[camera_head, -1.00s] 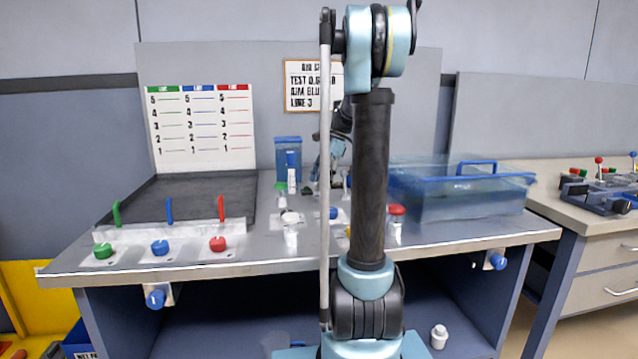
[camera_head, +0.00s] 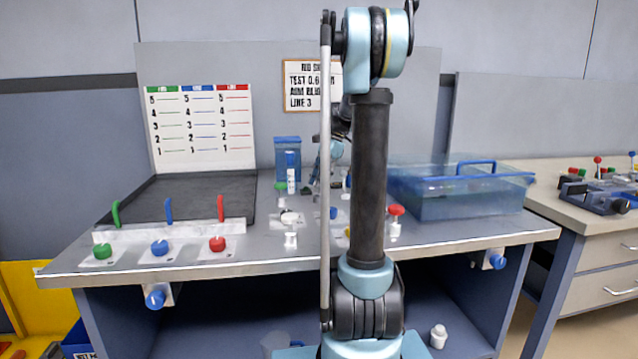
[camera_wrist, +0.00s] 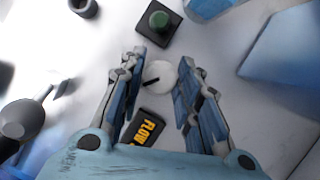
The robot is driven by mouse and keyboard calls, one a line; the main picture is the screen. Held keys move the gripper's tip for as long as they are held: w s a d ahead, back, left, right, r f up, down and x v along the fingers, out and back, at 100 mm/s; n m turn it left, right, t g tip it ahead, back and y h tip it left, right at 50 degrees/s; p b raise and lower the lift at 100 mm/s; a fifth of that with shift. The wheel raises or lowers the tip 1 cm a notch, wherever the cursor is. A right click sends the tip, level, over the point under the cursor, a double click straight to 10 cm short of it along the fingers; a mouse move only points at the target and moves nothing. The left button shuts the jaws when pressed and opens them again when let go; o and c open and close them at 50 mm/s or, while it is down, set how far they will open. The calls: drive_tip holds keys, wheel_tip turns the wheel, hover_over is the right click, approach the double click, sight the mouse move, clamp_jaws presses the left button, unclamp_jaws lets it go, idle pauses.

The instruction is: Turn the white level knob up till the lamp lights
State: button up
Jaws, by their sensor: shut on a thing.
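The white knob (camera_wrist: 160,76) with a dark pointer line lies between my fingers in the wrist view. My gripper (camera_wrist: 161,82) is shut on it, with one blue-and-grey finger on each side. A dark label with yellow lettering that reads FLOW (camera_wrist: 152,126) sits just below the knob. A green round cap on a black square base (camera_wrist: 158,22) is just above; I cannot tell whether it is the lamp, and it shows no clear glow. In the head view my own arm hides the knob and most of my gripper.
The bench (camera_head: 285,255) carries green, blue (camera_head: 160,247) and red knobs at the left front. A level chart (camera_head: 202,128) is at the back left.

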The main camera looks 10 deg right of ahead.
drive_tip(key=o, duration=1.1)
drive_tip(key=shift+w, duration=0.1)
drive_tip(key=shift+c, duration=0.2)
drive_tip(key=v, duration=1.1)
drive_tip(key=shift+d+r, duration=0.2)
drive_tip(key=shift+r, duration=0.15)
